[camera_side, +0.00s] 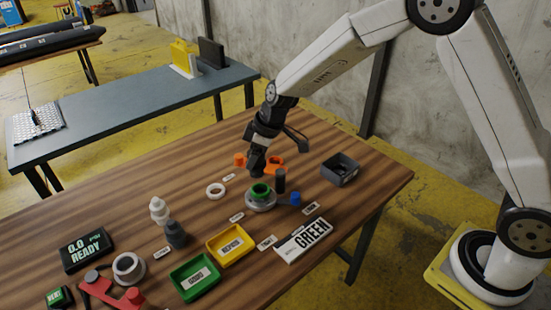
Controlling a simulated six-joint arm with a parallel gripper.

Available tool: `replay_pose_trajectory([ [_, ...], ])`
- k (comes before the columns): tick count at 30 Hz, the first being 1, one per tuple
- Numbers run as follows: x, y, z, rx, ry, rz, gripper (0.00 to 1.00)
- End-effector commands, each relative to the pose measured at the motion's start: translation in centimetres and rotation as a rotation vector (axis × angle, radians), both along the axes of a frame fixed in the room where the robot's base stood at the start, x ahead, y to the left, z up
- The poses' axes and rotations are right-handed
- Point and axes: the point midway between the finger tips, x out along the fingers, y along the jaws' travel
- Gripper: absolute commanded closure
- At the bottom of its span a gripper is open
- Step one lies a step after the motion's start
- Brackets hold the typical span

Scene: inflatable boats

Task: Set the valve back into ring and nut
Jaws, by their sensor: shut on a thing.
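My gripper (257,165) points down over the wooden table, shut on a small dark piece. This looks to be the valve, but the fingers hide most of it and its outline is hard to tell from them. Just below and in front stands a round grey piece (249,205) with a green ring (261,190) in its top. A blue-ended lever (295,198) sticks out at its right. I cannot tell for sure which part is the nut. The gripper is above and slightly behind the green ring, apart from it. A white ring (216,190) lies flat to the left.
An orange tool (276,161) lies right behind the gripper, and a dark cylinder (280,180) stands close at the right.

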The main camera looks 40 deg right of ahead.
Motion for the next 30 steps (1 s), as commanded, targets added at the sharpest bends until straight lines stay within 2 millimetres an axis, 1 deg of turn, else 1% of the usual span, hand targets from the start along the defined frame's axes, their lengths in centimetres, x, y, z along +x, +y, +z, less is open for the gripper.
replay_pose_trajectory([
  [1, 0.7, -0.8, 0.1, -0.001, -0.001, -0.003, 0.97],
  [3, 1.3, -1.5, 0.3, -0.003, 0.000, -0.003, 0.97],
  [7, 1.9, -2.2, 0.5, -0.004, 0.000, -0.002, 0.97],
  [19, 1.9, -2.3, 0.1, -0.005, 0.001, -0.001, 0.97],
  [30, 1.9, -2.3, -2.0, -0.005, 0.003, -0.002, 0.97],
])
